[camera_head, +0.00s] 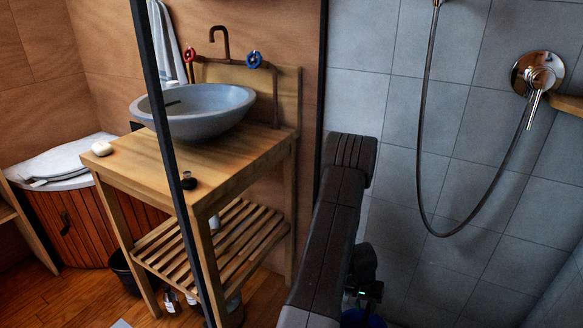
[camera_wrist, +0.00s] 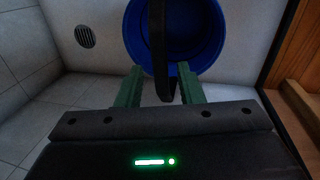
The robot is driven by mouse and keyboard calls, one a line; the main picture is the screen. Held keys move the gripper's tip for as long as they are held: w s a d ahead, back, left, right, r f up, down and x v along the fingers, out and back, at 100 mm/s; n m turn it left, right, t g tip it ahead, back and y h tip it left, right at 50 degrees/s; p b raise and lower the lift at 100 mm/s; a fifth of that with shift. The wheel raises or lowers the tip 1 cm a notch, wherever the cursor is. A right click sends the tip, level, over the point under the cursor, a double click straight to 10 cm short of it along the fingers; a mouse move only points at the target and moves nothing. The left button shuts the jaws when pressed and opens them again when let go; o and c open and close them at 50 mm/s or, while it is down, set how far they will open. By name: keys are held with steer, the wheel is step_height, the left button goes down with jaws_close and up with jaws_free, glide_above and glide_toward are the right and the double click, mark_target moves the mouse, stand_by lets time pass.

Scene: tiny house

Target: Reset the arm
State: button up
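My arm reaches down through the lower middle of the head view, in front of the grey tiled wall. My gripper (camera_wrist: 160,78) shows in the wrist view with its two green fingers apart. A blue bucket (camera_wrist: 205,40) is just beyond the fingertips in the wrist view. Its dark handle strap hangs between the fingers, with a gap on each side. I cannot tell how close the strap is in depth. In the head view, only a bit of the blue bucket (camera_head: 362,318) shows at the bottom edge, below my arm.
A dark-framed shower partition (camera_head: 168,150) stands left of my arm. Beyond it is a wooden washstand (camera_head: 235,160) with a grey basin (camera_head: 192,112). A shower hose (camera_head: 421,150) and mixer (camera_head: 538,73) are on the right wall. A floor drain (camera_wrist: 85,37) shows in the wrist view.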

mark_target(367, 316)
steer(key=f+b, duration=0.1)
steer(key=f, duration=0.1)
steer(key=f+b, duration=0.1)
steer(key=f, duration=0.2)
steer(key=d+f+b, duration=0.1)
steer(key=f, duration=0.1)
steer(key=shift+s+d+f, duration=0.1)
steer(key=shift+s+f, duration=0.15)
steer(key=shift+s, duration=0.05)
steer(key=shift+r+p, duration=1.15)
steer(key=shift+r, duration=0.9)
steer(key=shift+f, duration=0.1)
